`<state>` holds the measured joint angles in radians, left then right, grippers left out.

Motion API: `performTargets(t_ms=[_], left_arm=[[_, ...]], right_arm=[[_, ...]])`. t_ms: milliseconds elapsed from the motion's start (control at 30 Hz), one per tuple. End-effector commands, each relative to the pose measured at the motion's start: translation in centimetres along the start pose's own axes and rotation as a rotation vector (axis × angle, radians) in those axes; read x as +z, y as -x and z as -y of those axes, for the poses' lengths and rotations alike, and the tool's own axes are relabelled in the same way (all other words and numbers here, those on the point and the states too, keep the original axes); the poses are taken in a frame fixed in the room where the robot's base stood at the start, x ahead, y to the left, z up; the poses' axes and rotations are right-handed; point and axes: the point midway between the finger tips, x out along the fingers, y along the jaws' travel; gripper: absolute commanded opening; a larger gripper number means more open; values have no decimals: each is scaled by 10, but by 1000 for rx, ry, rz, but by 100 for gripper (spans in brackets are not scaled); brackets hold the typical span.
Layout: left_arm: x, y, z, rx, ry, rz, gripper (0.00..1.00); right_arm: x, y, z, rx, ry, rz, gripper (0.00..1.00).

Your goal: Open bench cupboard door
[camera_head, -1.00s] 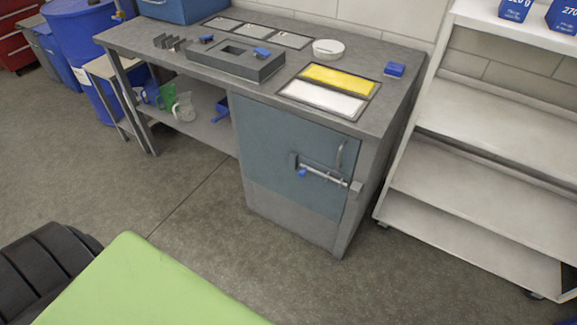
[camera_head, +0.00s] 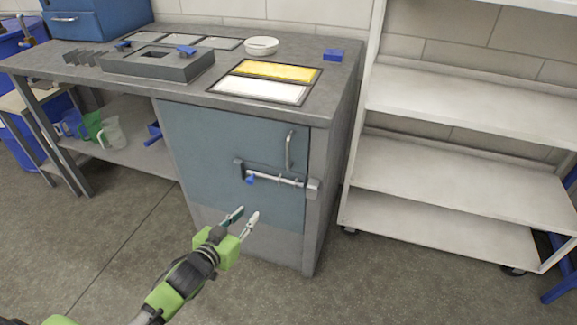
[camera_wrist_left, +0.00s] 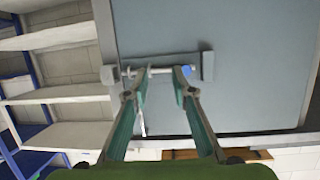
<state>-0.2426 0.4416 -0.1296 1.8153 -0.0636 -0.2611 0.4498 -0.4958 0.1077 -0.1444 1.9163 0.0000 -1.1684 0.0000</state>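The blue-grey cupboard door (camera_head: 215,150) is closed under the right end of the bench. It has a vertical metal handle (camera_head: 290,149) near its right edge. Below the handle, a horizontal metal slide bolt (camera_head: 277,180) with a blue knob (camera_head: 250,180) reaches to a catch block (camera_head: 313,188) on the frame. My left gripper (camera_head: 246,215) is open and empty, in front of and below the bolt. In the left wrist view, which is upside down, the bolt (camera_wrist_left: 160,70) shows between the fingertips, the blue knob beside the right finger; contact cannot be told. My right gripper is not in view.
The grey bench top (camera_head: 225,92) carries trays, a white round dish (camera_head: 261,46) and a blue block (camera_head: 333,55). A white shelf rack (camera_head: 450,167) stands close on the right. The floor before the cupboard is clear.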

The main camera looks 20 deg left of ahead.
Motion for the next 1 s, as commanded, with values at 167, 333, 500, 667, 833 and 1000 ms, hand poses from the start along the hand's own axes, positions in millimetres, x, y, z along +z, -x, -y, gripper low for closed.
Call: performTargets(t_ms=[167, 333, 500, 667, 833, 1000], left_arm=[[-81, 14, -26, 74, 3, -197, 24], [-124, 33, -42, 118, 8, -288, 24], [-137, 34, -46, 128, 10, -309, 24], [-141, 18, -48, 127, 9, -309, 24], [-149, -6, -51, 126, 9, -309, 24], [-156, -31, -54, 127, 10, -309, 24]], right_arm=[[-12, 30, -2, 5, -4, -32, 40], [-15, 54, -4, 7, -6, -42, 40], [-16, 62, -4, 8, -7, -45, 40], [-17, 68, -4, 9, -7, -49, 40], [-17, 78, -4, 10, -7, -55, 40], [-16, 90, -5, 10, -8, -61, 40]])
